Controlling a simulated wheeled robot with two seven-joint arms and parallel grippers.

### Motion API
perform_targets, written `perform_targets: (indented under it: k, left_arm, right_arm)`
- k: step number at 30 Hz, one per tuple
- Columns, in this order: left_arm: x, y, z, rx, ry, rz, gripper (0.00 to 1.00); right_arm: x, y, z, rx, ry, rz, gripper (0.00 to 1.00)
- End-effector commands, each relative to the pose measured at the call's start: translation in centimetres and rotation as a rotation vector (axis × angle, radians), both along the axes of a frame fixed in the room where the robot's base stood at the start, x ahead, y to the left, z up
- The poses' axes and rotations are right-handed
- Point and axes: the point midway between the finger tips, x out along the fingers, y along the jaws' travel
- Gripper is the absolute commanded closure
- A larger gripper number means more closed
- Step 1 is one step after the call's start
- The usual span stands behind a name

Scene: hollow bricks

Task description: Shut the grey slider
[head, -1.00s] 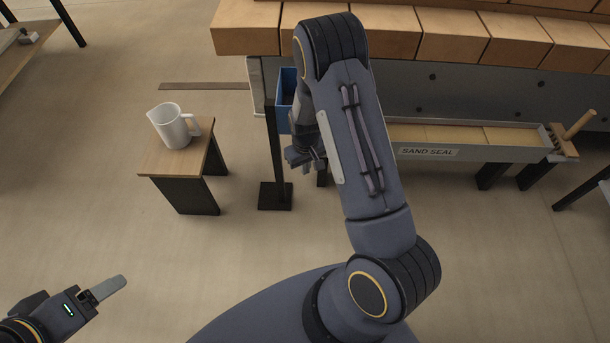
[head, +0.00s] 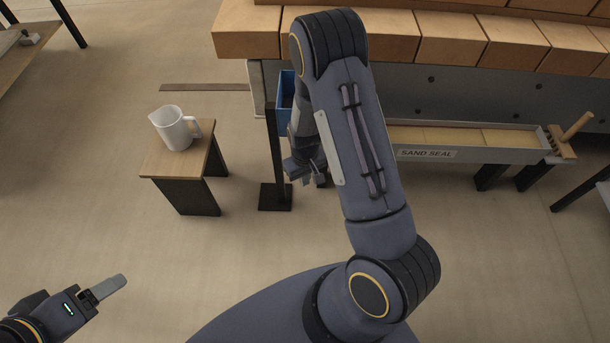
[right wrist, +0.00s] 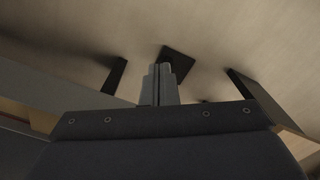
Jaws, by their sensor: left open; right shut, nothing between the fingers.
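I cannot pick out a grey slider for sure; my right arm hides part of the bench front. A grey panel (head: 470,92) with dark bolts runs under the brick rows. Below it is a grey trough (head: 420,154) labelled SAND SEAL. My left gripper (head: 108,288) is open and empty at the lower left, far from the bench.
A white jug (head: 174,128) stands on a small wooden-topped stool (head: 160,161) left of the bench. Tan bricks (head: 385,32) line the bench top. A wooden-handled tool (head: 570,134) is at the trough's right end.

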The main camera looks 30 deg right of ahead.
Motion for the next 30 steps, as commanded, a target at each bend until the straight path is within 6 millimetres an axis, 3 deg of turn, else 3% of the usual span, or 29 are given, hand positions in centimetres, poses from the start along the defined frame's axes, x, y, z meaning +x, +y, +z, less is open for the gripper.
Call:
perform_targets:
  k: [1, 18, 30]
  left_arm:
    - [0.0, 0.0, 0.9, 0.0, 0.0, 0.0, 0.31]
    - [0.0, 0.0, 5.3, 0.0, 0.0, 0.0, 0.31]
    - [0.0, 0.0, 5.3, 0.0, 0.0, 0.0, 0.31]
  right_arm:
    - [0.0, 0.0, 1.0, 0.0, -0.001, 0.0, 1.0]
    - [0.0, 0.0, 6.6, 0.0, 0.0, 0.002, 1.0]
    - [0.0, 0.0, 6.8, 0.0, 0.001, 0.001, 1.0]
